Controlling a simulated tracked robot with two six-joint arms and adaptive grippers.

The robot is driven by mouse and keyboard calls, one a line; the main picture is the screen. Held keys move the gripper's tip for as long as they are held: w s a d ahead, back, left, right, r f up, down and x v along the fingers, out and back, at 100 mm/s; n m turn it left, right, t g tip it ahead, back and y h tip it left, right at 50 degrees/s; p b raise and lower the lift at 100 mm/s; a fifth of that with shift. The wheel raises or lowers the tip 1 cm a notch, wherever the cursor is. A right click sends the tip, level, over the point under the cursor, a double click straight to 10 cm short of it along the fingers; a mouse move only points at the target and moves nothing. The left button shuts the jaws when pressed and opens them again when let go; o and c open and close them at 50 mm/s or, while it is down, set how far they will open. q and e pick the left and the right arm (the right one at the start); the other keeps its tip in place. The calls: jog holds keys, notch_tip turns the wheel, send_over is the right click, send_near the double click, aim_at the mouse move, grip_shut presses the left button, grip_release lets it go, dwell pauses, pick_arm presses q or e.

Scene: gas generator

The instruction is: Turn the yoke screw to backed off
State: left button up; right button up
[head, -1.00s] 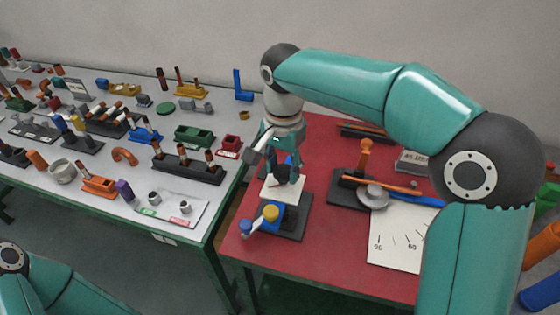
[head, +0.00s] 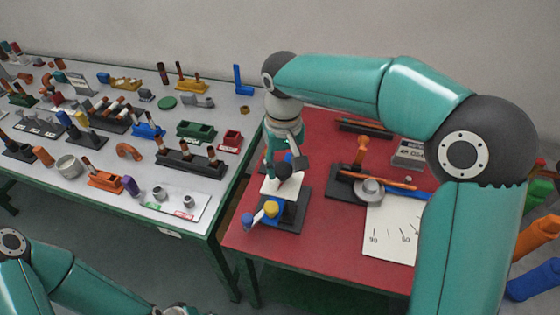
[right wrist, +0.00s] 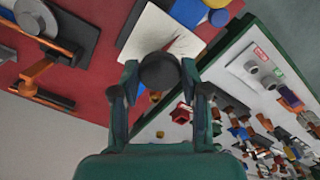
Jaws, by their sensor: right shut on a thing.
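The yoke screw's dark round head (head: 284,172) stands over a white plate (head: 268,187) on a small fixture with a blue body and a black base (head: 293,215). My right gripper (head: 282,164) comes down on it from above and is shut on the head. In the right wrist view the dark head (right wrist: 160,70) sits between the two fingertips (right wrist: 160,76), with the white plate behind it. The screw's thread is hidden.
The fixture stands near the left edge of the red table (head: 330,265). A black-based fixture with an orange handle (head: 361,150) and a white dial sheet (head: 390,232) lie to its right. A crowded white table (head: 105,212) stands to the left.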

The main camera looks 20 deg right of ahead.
aim_at(282, 167)
jog(key=shift+w+r+n, duration=0.25)
jog(key=shift+n, duration=0.55)
jog(key=o, duration=1.1)
jog(key=shift+f, duration=0.15)
jog(key=shift+o, duration=0.2)
notch_tip(282, 167, up, 12)
jog(key=shift+f, duration=0.1)
